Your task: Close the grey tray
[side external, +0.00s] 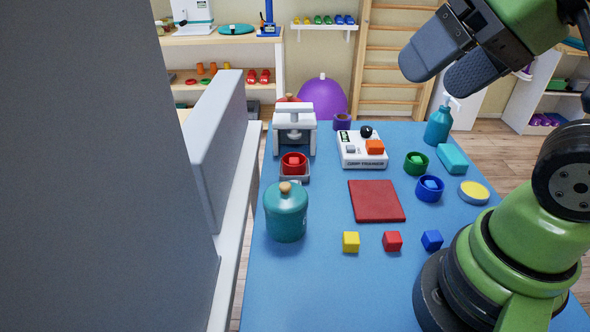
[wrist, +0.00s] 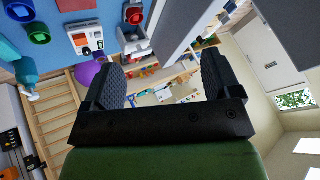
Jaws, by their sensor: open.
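A small grey tray (side external: 296,179) sticks out from the front of a white device (side external: 294,117) at the back left of the blue table. A red cup (side external: 294,163) stands on the tray and covers much of it. The white device also shows at the top of the wrist view (wrist: 135,44). My gripper (side external: 452,62) is high at the upper right of the side view, well apart from the tray. Its two dark fingers are spread and empty in the wrist view (wrist: 160,80).
A teal jar (side external: 286,214) stands in front of the tray. A large grey panel (side external: 220,145) on a white ledge borders the table's left. A button box (side external: 362,150), red mat (side external: 376,201), several cubes and cups, and a teal pump bottle (side external: 438,125) occupy the table.

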